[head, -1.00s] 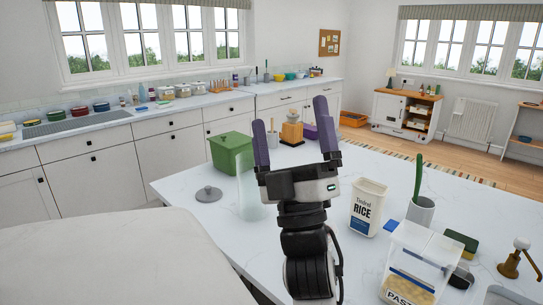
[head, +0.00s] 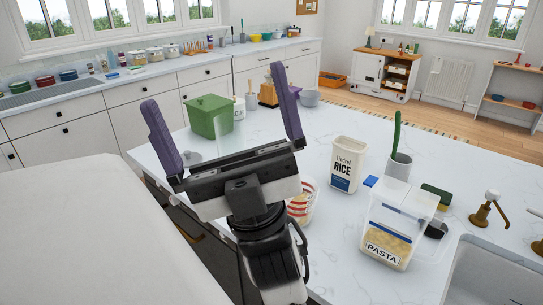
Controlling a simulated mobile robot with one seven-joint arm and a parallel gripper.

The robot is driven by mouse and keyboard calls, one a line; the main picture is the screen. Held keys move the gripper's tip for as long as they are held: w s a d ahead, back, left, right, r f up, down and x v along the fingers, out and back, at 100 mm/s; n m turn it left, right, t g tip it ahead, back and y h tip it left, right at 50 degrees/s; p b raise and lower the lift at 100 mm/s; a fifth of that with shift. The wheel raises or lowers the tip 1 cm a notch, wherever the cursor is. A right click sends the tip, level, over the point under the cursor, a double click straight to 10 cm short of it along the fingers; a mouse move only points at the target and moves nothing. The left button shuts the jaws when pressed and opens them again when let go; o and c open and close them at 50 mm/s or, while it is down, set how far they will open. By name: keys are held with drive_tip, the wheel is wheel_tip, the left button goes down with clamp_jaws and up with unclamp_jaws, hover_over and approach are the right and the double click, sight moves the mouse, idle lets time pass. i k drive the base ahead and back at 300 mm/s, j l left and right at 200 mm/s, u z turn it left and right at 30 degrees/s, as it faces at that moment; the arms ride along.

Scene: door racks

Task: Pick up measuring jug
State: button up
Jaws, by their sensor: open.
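A clear vessel with red markings, which looks like the measuring jug (head: 306,204), stands on the white island counter (head: 330,235), just right of my gripper's wrist. Its left part is hidden behind my wrist. My gripper (head: 214,86) is open and empty, with its two purple fingers spread wide and pointing away over the counter. The fingers are apart from the jug, which is nearer to me than the fingertips in the picture.
A green bin (head: 208,115) stands beyond the fingers, with a faint clear pane-like item near it. Right of the jug are a rice tin (head: 347,163), a pasta box (head: 392,232), a utensil pot (head: 398,166) and a sink (head: 490,270). Counter between jug and pasta box is clear.

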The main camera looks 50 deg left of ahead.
sight(301, 208)
drive_tip(key=u, duration=1.15)
